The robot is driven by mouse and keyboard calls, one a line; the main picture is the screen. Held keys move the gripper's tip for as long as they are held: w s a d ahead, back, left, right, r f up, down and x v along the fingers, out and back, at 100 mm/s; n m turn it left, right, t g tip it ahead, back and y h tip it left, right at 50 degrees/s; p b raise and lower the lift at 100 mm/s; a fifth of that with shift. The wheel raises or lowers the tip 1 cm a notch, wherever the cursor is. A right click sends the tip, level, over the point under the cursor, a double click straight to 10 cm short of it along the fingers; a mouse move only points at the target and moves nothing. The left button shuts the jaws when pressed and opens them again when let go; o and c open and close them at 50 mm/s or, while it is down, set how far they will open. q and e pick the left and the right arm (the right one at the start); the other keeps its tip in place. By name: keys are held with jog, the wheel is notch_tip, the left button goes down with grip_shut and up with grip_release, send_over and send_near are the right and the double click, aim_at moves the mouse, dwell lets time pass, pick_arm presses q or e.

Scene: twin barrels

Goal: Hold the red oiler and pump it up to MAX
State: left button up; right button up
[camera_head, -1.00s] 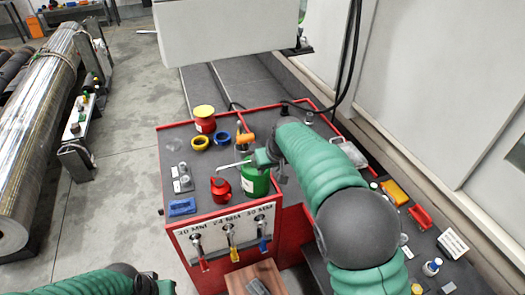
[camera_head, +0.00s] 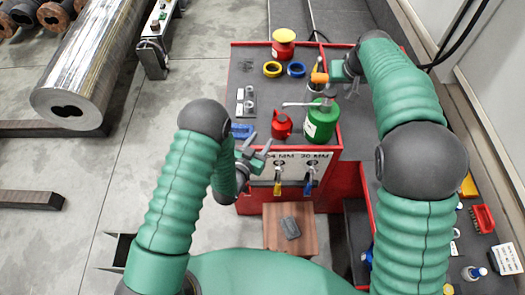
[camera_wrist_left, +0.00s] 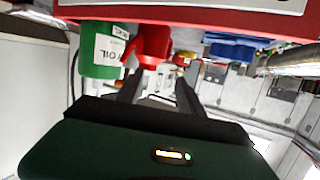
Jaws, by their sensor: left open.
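The red oiler (camera_head: 282,127) stands upright on the dark top of the red cabinet (camera_head: 246,70), near its front edge. It also shows in the left wrist view (camera_wrist_left: 152,43), beyond my finger tips. My left gripper (camera_head: 258,149) is open and empty, in front of and to the left of the oiler, with a small gap seeming to remain. Its two dark fingers (camera_wrist_left: 157,85) show apart in the left wrist view. My right gripper (camera_head: 352,86) is right of and behind the green oil can (camera_head: 321,124); its finger gap is too small to read.
A blue item (camera_head: 242,131) lies left of the oiler. Yellow (camera_head: 272,69) and blue (camera_head: 296,69) rings and a red and yellow container (camera_head: 284,45) stand farther back. Levers (camera_head: 278,181) hang on the front panel. A wooden stool (camera_head: 304,236) stands below.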

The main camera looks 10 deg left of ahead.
aim_at(280, 123)
pick_arm(q)
jog(key=w+d+t, duration=0.1)
jog(key=w+d, duration=0.1)
jog(key=w, duration=0.2)
jog(key=w+d+f+t, duration=0.1)
jog(key=w, duration=0.3)
jog(key=w+d+h, duration=0.1)
jog(key=w+d, duration=0.1)
jog(key=w, duration=0.3)
jog(key=shift+d+f+t, duration=0.15)
jog(key=shift+d+t, duration=0.15)
jog(key=shift+t, duration=0.1)
jog(key=shift+c, duration=0.4)
jog(key=shift+s, duration=0.1)
grip_shut()
jog(key=shift+c, duration=0.9)
grip_release()
jog(key=shift+f, duration=0.1)
grip_shut()
